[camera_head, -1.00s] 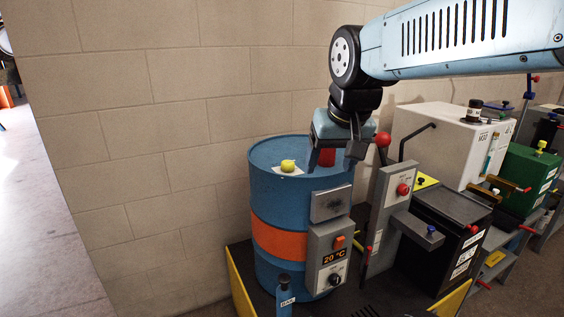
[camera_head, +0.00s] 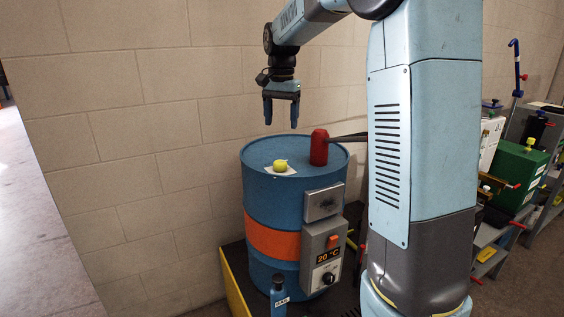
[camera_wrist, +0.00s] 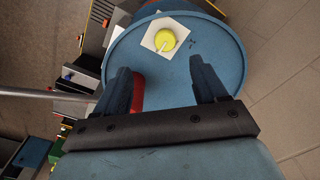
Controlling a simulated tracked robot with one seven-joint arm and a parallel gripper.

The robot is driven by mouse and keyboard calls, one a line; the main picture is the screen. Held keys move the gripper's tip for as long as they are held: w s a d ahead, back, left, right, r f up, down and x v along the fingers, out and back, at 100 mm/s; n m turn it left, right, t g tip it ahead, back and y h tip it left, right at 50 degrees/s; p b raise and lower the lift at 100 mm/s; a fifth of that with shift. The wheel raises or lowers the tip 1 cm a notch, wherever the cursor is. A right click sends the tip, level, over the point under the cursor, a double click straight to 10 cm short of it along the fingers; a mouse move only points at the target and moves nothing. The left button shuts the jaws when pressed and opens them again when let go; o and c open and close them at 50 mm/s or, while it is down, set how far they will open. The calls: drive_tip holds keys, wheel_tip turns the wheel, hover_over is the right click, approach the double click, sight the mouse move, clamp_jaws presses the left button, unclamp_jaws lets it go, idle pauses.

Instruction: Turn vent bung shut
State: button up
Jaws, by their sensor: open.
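The yellow vent bung (camera_head: 281,165) sits on a white square patch (camera_head: 270,170) on top of the blue drum (camera_head: 268,210). It also shows in the wrist view (camera_wrist: 165,40), with a thin pale line across it. My gripper (camera_head: 281,124) points down above the drum top, above the bung and apart from it. Its two fingers are spread with nothing between them. In the wrist view my gripper (camera_wrist: 167,82) has the bung beyond its fingertips, near the middle between them.
A red cylinder (camera_head: 319,147) stands on the drum top, right of the bung, close to one finger in the wrist view. A dark bar reaches it from the right. A control box (camera_head: 322,255) reading 20 °C is on the drum's front. A block wall stands behind.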

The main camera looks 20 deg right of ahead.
sight(280, 162)
drive_tip(key=f, duration=0.5)
drive_tip(key=w+f, duration=0.1)
drive_tip(key=f, duration=0.3)
drive_tip(key=w+f, duration=0.1)
drive_tip(key=f, duration=0.4)
drive_tip(key=shift+f, duration=0.35)
drive_tip(key=c, duration=1.1)
